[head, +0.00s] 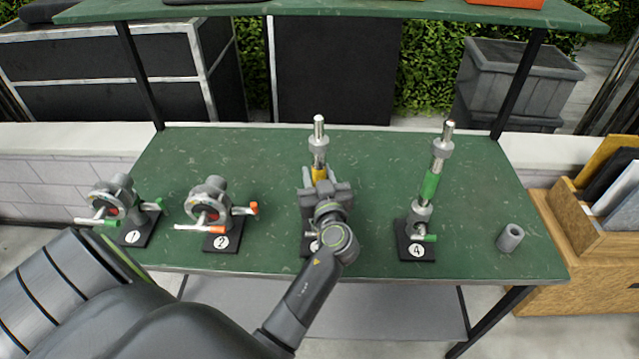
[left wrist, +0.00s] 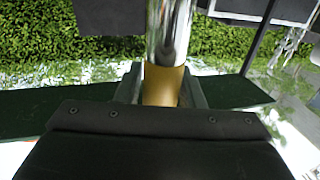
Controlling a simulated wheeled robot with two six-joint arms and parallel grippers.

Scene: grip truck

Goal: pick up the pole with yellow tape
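The pole with yellow tape (head: 319,140) is a shiny metal rod with a grey collar, standing upright at the middle of the green table. Its yellow band (head: 319,173) shows between the fingers of my left gripper (head: 320,178). In the left wrist view the chrome rod (left wrist: 168,35) and yellow tape (left wrist: 162,87) fill the space between the two fingers, with no clear gap on either side. The left gripper (left wrist: 163,92) looks shut on the taped part. The pole's lower end and most of its stand are hidden behind my gripper and arm. My right gripper is not in view.
A pole with green tape (head: 430,185) stands in holder 4 (head: 416,250) to the right. Empty-looking clamp holders 1 (head: 132,238) and 2 (head: 222,242) stand left. A grey tube (head: 510,238) is at the right edge. A green shelf (head: 350,14) hangs above the back.

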